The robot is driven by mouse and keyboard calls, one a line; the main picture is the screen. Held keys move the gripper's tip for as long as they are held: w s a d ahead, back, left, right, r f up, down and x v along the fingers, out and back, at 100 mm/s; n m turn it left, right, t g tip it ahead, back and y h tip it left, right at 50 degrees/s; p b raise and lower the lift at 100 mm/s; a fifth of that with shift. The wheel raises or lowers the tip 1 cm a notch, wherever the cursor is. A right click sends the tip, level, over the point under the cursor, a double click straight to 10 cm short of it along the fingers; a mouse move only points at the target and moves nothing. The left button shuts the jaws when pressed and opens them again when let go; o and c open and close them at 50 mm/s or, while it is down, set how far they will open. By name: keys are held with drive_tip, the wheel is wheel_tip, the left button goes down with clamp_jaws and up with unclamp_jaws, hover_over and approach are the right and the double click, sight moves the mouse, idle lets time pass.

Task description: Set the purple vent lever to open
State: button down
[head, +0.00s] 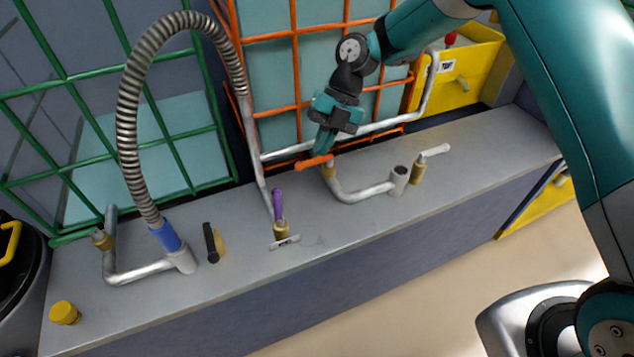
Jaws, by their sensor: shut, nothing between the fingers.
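The purple vent lever (278,205) stands up from a brass valve (281,230) near the middle of the grey counter. It points away from the counter's front edge, roughly in line with the pipe behind it. A small pale plate (285,242) lies in front of the valve; its marking is too small to read. My gripper (321,150) points down, to the right of and behind the purple lever, clear of it. Its fingers are shut with nothing between them. The tips are right at an orange lever (312,162); I cannot tell whether they touch it.
Left of the purple lever are a black lever (211,243) and a ribbed metal hose (130,110) with a blue collar. A white lever (434,150) is to the right. A yellow cap (64,313) sits at the counter's left end. Green and orange cages stand behind.

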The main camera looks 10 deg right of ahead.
sight(277, 194)
drive_tip(key=w+a+p+x, duration=0.1)
drive_tip(key=a+x, duration=0.1)
drive_tip(key=x, duration=0.9)
drive_tip(key=shift+a, duration=0.45)
drive_tip(key=shift+s+r, duration=0.1)
drive_tip(key=shift+a+f+n+b, duration=0.4)
drive_tip(key=shift+a+b, duration=0.1)
drive_tip(key=shift+b, duration=0.35)
drive_tip(key=shift+a+n+b, duration=0.3)
drive_tip(key=shift+b, duration=0.3)
drive_tip(key=shift+a+r+b, duration=0.3)
drive_tip(key=shift+a+r, duration=0.05)
drive_tip(key=shift+a, duration=0.05)
